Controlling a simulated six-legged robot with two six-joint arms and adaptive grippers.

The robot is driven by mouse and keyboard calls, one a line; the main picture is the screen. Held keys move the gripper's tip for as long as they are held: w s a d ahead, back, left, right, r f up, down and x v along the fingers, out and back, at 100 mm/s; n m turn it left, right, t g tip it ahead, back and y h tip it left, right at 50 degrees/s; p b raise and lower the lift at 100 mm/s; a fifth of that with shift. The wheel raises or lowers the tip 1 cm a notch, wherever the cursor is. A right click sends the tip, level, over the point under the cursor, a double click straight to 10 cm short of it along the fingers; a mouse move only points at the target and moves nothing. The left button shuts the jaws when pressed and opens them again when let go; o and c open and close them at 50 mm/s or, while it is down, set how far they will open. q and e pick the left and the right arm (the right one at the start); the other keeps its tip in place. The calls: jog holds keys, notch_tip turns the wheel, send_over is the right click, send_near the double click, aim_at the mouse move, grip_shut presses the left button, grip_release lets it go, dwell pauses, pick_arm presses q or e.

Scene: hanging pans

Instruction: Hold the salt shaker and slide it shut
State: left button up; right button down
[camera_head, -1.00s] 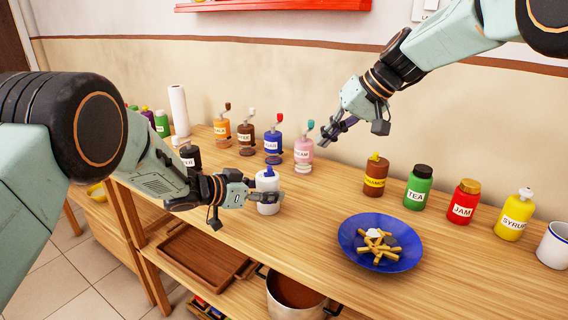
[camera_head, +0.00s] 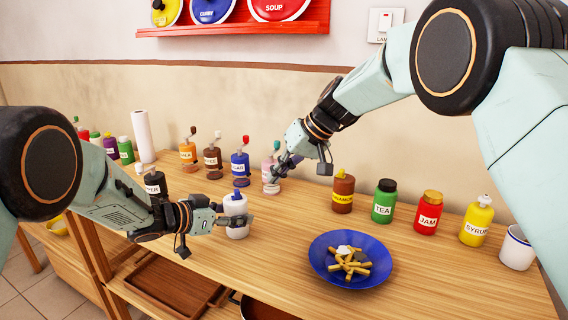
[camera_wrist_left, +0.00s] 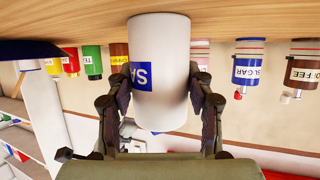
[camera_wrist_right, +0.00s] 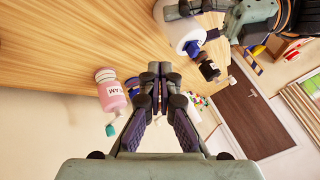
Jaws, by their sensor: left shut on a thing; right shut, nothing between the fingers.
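The salt shaker is a white cylinder (camera_head: 236,207) with a blue part at its top, upright on the wooden counter. In the left wrist view the white body (camera_wrist_left: 160,60) bears a blue label reading "SA". My left gripper (camera_head: 240,220) is shut on the shaker, with a finger on each side of its body (camera_wrist_left: 160,110). My right gripper (camera_head: 280,178) is shut and empty, above and to the right of the shaker, in front of the pink jar. In the right wrist view its fingertips (camera_wrist_right: 160,70) are together, and the shaker (camera_wrist_right: 180,28) shows at the top, apart from them.
The pink jar (camera_wrist_right: 112,97) stands close to my right gripper. Blue, brown and orange jars (camera_head: 188,153) stand in a row behind. A blue plate (camera_head: 330,275) of fries is at the front right. Yellow-brown, green, red and yellow containers (camera_head: 428,212) line the back right.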

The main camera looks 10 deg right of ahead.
aim_at(239, 191)
jog(key=a+f, duration=0.1)
jog(key=a, duration=0.1)
jog(key=a+f, duration=0.1)
jog(key=a, duration=0.1)
jog(key=a+f, duration=0.1)
jog(key=a, duration=0.1)
jog(key=shift+w, duration=0.3)
jog(key=shift+f, duration=0.1)
jog(key=shift+s+a, duration=0.15)
jog(key=shift+a, duration=1)
pick_arm(q)
jog(key=shift+d, duration=0.1)
pick_arm(e)
jog(key=shift+d, duration=0.15)
